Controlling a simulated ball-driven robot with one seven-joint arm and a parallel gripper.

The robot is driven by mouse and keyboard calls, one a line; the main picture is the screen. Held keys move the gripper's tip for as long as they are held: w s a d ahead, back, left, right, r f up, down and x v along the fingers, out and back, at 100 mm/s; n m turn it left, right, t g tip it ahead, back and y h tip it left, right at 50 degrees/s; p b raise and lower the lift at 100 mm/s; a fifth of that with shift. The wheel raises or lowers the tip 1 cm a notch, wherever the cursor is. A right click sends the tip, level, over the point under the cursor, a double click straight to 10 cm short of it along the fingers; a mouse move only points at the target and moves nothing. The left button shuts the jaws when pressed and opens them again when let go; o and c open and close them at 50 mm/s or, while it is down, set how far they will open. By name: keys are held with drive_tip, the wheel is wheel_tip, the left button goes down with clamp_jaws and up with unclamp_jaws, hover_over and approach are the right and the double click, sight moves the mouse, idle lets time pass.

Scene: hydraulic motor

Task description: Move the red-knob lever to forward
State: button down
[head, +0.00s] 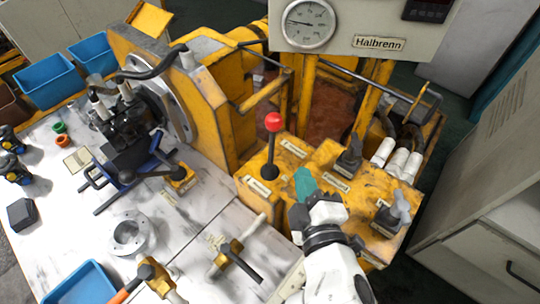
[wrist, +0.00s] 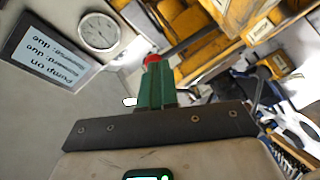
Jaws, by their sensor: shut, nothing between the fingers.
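The red-knob lever has a round red knob (head: 273,122) on a black stem that stands close to upright on the yellow control box (head: 258,196). My gripper (head: 303,180) is to the right of the stem and lower than the knob, with its green fingers together. A gap shows between fingers and stem in the head view. In the wrist view my green fingers (wrist: 156,84) are shut and empty, and the red knob (wrist: 152,58) shows just past their tips. The fingers partly hide it there, so contact cannot be told.
A gauge (head: 306,24) on a panel marked Halbrenn hangs above. White-capped cylinders (head: 397,160) stand at the right. A yellow machine (head: 215,95) rises at the left.

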drive_tip(key=s+a+f+n+y, duration=0.2)
drive_tip(key=s+a+n, duration=0.1)
drive_tip(key=a+n, duration=0.2)
drive_tip(key=n+p, duration=0.1)
drive_tip(key=p, duration=0.1)
approach(272, 142)
drive_tip(key=w+a, duration=0.3)
drive_tip(key=a, duration=0.1)
drive_tip(key=shift+w+d+f+t+p, duration=0.15)
drive_tip(key=shift+w+d, duration=0.15)
drive_tip(key=shift+w, duration=0.3)
drive_tip(key=shift+w+d+r+t+p, duration=0.1)
drive_tip(key=shift+w+d, duration=0.25)
drive_tip(key=shift+w, duration=0.2)
drive_tip(key=shift+w+d+f+t+p, duration=0.15)
drive_tip(key=shift+w+d, duration=0.15)
drive_tip(key=shift+w, duration=0.3)
drive_tip(key=shift+r, duration=0.1)
